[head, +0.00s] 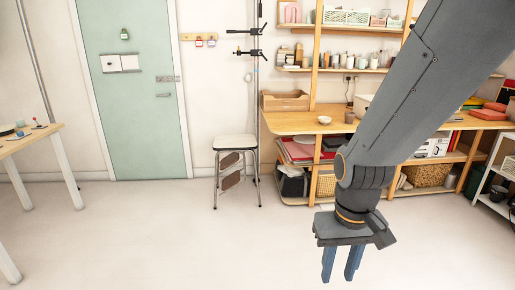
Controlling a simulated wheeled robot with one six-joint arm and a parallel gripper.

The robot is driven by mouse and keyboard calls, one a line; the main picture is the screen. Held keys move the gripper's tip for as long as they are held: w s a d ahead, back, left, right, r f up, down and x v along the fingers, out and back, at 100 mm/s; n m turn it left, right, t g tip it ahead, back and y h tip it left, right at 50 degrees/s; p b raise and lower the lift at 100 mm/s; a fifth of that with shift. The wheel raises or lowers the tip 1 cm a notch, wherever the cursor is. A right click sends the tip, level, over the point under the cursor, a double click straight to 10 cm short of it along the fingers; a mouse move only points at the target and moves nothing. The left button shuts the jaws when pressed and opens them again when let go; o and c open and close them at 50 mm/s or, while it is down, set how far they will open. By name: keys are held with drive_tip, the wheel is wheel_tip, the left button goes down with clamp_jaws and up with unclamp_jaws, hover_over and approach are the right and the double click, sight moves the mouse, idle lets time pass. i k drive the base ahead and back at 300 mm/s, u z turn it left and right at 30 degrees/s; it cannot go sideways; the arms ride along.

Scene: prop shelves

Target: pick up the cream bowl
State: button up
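A small cream bowl (324,119) sits upright on the wooden desk (285,124) below the wall shelves, near the middle of the head view. It looks small and far off. My gripper (339,278) hangs pointing down over the pale floor in the near lower part of the view, well in front of the desk and apart from the bowl. Its two blue-grey fingers are apart with nothing between them. My arm hides part of the desk to the right of the bowl.
A stool (235,143) stands left of the desk. A wooden crate (285,100) is on the desk behind the bowl, to its left. A table (31,139) is at the far left and a white rack (498,172) at the far right. The middle floor is clear.

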sight(324, 121)
drive_tip(key=u, duration=0.15)
drive_tip(key=i, duration=1.7)
drive_tip(key=z, duration=0.3)
drive_tip(key=i, duration=1.75)
drive_tip(key=z, duration=0.7)
drive_tip(key=i, duration=1)
drive_tip(key=z, duration=0.25)
